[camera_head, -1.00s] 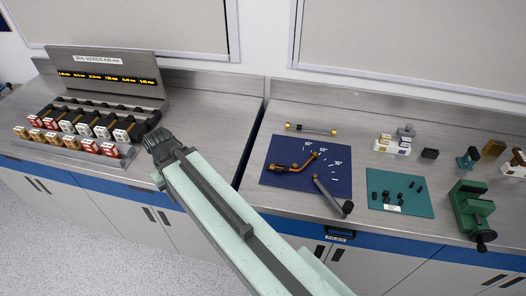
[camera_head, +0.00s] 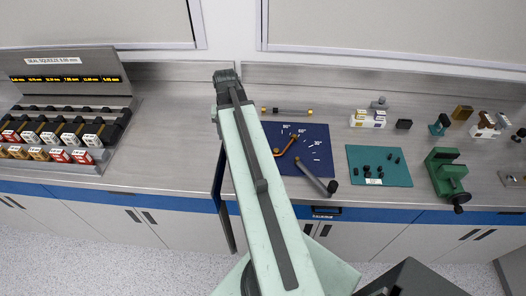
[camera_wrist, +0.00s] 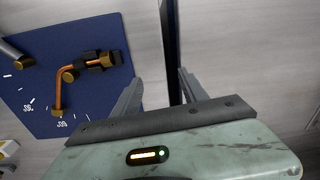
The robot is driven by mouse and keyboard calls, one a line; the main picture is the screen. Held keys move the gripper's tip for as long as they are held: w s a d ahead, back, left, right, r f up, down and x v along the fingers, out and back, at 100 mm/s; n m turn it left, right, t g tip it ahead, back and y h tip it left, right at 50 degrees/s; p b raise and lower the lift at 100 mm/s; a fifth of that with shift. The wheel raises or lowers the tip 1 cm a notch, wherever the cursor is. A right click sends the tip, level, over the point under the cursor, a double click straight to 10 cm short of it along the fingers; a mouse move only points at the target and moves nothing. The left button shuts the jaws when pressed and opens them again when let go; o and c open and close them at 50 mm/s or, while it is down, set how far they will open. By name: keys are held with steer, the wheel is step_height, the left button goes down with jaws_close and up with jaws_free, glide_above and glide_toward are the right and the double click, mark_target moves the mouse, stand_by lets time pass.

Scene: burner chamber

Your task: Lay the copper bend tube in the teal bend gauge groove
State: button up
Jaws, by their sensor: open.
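The copper bend tube (camera_head: 287,146) lies on a navy blue board (camera_head: 316,166) printed with white angle marks. In the wrist view the tube (camera_wrist: 58,95) has a sharp bend, brass nuts and a black fitting at one end. My gripper (camera_head: 226,75) is left of the board, over the bench. In the wrist view my gripper (camera_wrist: 160,78) has its two fingers apart with nothing between them; the tube is to their left. I cannot make out a teal gauge groove. The teal surface I see is a flat mat (camera_head: 402,178) holding small black pieces.
A grey-handled tool (camera_head: 315,180) lies on the navy board, and a rod with brass ends (camera_head: 287,111) lies behind it. A green vise (camera_head: 446,178) stands right of the mat. A rack of coloured blocks (camera_head: 60,165) stands far left, with bare bench between it and the board.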

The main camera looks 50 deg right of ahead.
steer(key=s+d+r+m, duration=0.1)
steer(key=s+d+m, duration=0.3)
steer(key=s+d, duration=0.7)
steer(key=m+p, duration=0.1)
steer(key=m, duration=0.2)
glide_above(294, 136)
steer(key=shift+s+d+r, duration=0.15)
steer(key=shift+s+r, duration=0.2)
steer(key=shift+r, duration=0.05)
steer(key=f+b, duration=0.8)
steer(key=shift+w+f, duration=0.1)
steer(key=shift+w, duration=0.2)
steer(key=shift+r, duration=0.2)
jaws_close()
